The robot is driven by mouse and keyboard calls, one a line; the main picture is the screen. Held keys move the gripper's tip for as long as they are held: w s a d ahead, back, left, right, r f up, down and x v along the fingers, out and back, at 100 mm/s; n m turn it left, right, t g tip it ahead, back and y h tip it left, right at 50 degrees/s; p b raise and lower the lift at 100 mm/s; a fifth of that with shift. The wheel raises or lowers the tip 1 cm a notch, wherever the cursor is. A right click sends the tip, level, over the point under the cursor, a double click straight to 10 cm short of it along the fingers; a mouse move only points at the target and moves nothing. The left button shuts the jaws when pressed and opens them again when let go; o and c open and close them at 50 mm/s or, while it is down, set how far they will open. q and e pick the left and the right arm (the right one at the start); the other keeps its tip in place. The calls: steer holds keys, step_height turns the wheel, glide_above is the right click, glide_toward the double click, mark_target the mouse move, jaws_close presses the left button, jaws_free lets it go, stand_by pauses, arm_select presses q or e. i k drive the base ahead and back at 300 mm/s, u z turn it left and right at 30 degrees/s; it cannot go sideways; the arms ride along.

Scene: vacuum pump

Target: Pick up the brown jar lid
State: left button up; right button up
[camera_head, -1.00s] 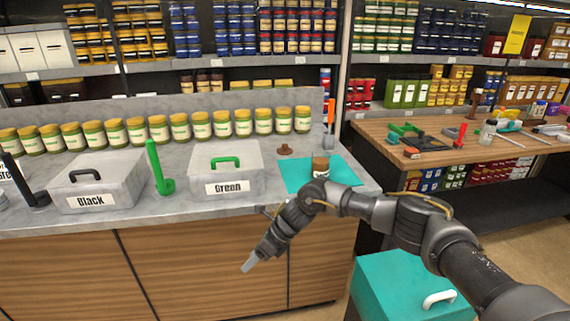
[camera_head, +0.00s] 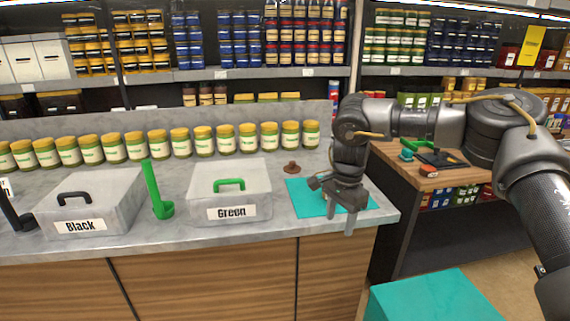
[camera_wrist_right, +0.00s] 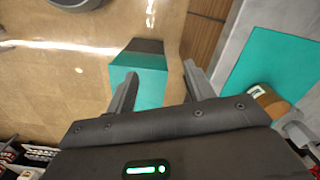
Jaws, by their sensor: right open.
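A jar with a brown lid (camera_wrist_right: 264,96) shows at the right of the right wrist view, by the edge of the teal mat (camera_wrist_right: 280,60). The gripper hangs over the front part of the teal mat (camera_head: 301,200), fingers pointing down. Its two fingers also show in the right wrist view (camera_wrist_right: 160,88), spread apart with nothing between them. The jar is to the right of the fingers there, apart from them. My left gripper is not in view.
A small brown knobbed piece (camera_head: 291,168) lies on the counter behind the mat. Several yellow-lidded jars line the back. A teal box (camera_head: 435,297) stands below, front right.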

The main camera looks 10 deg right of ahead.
mark_target(292, 169)
steer(key=z, duration=0.05)
steer(key=i, duration=1.7)
